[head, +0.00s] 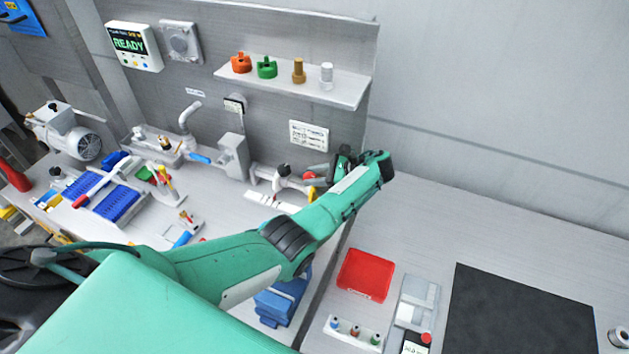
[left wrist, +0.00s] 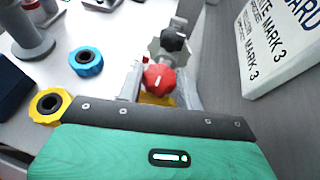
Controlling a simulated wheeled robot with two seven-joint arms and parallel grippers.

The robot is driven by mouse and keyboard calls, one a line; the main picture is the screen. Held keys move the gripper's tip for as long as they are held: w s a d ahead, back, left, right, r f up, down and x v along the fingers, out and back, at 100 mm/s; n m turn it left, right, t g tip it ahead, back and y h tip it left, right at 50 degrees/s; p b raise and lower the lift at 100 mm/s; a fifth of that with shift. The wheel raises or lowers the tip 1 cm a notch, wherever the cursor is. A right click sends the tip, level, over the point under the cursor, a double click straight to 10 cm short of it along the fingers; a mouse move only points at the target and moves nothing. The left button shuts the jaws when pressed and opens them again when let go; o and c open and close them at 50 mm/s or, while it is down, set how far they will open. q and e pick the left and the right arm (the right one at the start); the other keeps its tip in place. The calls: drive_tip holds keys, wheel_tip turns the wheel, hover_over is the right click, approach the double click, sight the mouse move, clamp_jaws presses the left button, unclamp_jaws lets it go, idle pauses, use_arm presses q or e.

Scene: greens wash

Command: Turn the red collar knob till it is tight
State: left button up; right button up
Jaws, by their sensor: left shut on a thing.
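The red collar knob (left wrist: 159,79) sits in the middle of the left wrist view, with a pale line on its face. It shows as a small red patch in the head view (head: 309,175), on the pipe fitting at the bench's back wall. My left gripper (left wrist: 158,88) has a finger on each side of the knob and is shut on it. In the head view my left arm reaches across from the lower left, and its hand hides part of the fitting. My right gripper is not in view.
A black knob (left wrist: 173,40) stands just beyond the red one. A blue ring (left wrist: 86,61) and a yellow ring (left wrist: 50,106) lie to the left. A white placard (left wrist: 285,45) is close on the right. A shelf (head: 300,85) with small caps hangs above. The panel (head: 134,46) reads READY.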

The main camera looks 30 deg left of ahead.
use_arm(q)
drive_tip(key=shift+n+g, duration=0.3)
drive_tip(key=shift+g, duration=0.1)
drive_tip(key=o, duration=1)
drive_tip(key=shift+a, duration=0.1)
